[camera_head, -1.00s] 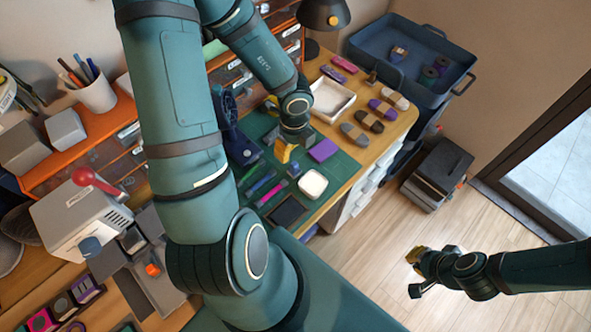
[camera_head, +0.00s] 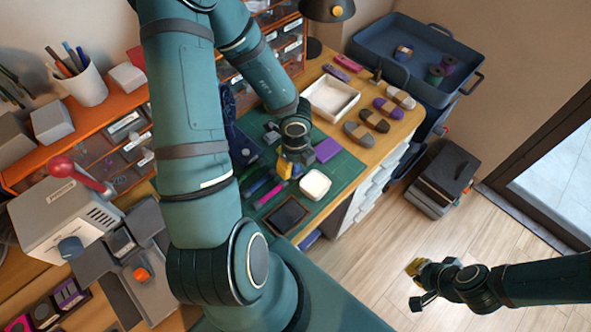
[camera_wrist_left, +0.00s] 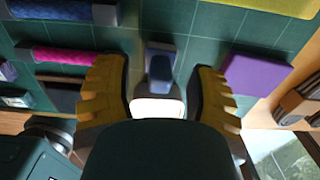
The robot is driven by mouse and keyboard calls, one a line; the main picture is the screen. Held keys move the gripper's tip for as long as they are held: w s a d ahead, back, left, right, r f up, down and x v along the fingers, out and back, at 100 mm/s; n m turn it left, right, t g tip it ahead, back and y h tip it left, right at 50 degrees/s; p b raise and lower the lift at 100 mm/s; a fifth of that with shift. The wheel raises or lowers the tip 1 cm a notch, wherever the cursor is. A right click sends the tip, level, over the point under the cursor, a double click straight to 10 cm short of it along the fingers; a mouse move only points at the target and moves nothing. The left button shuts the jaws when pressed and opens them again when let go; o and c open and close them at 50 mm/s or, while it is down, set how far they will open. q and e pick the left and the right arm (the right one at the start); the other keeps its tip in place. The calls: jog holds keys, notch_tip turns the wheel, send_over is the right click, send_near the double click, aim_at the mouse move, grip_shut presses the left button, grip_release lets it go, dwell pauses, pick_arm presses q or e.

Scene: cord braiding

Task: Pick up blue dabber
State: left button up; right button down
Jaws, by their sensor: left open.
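The blue dabber (camera_wrist_left: 160,68), a small grey block with a dark blue part, is on the green cutting mat (camera_wrist_left: 132,40) in the left wrist view. It lies between the spread yellow fingers of my left gripper (camera_wrist_left: 157,82), apart from both. In the head view my left gripper (camera_head: 284,168) is low over the mat, and I cannot make out the dabber clearly beside it. My right gripper (camera_head: 415,285) hangs over the floor at lower right, away from the table, with its fingers apart and empty.
A white dish (camera_head: 314,185) and a purple block (camera_head: 327,149) are close to my left gripper. A white tray (camera_head: 331,99) stands behind.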

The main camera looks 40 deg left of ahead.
pick_arm(q)
jog(key=shift+o, duration=0.2)
grip_shut()
